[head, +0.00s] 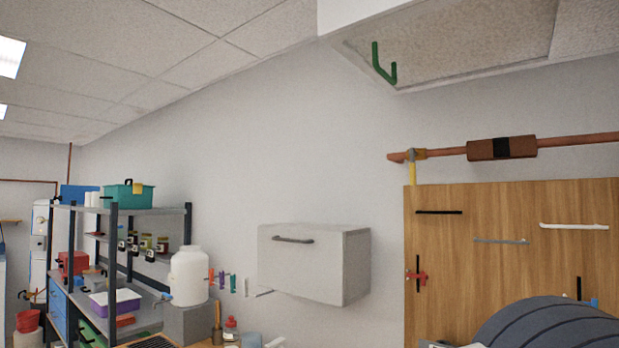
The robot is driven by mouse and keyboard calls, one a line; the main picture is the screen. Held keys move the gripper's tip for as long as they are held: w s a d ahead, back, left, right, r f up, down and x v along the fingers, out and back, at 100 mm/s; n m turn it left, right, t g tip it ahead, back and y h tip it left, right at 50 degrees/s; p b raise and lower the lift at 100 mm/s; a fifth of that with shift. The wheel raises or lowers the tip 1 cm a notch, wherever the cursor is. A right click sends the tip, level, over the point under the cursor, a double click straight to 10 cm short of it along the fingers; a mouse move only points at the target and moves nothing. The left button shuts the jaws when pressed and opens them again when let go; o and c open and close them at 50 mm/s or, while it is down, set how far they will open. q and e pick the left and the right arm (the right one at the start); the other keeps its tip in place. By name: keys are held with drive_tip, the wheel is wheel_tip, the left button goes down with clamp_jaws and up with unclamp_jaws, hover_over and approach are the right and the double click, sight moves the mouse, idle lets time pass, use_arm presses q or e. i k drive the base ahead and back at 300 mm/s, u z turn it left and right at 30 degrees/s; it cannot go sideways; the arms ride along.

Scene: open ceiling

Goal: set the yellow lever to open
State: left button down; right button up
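A yellow lever (412,172) hangs straight down from a brass-coloured fitting (416,154) near the left end of a copper pipe (575,140) on the wall, at the right of the head view. The lever stands roughly at right angles to the pipe, and its lower end meets the top left corner of a wooden board. Neither of my grippers is in view.
The wooden board (500,270) carries several handles and a small red valve-like part (416,275). A dark ribbed round shape (550,325) covers its lower right. A grey wall cabinet (312,264) hangs left of it. A loaded shelf (150,210) stands farther left.

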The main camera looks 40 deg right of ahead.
sight(412, 166)
drive_tip(key=u, duration=0.35)
drive_tip(key=i, duration=3.45)
drive_tip(key=z, duration=4)
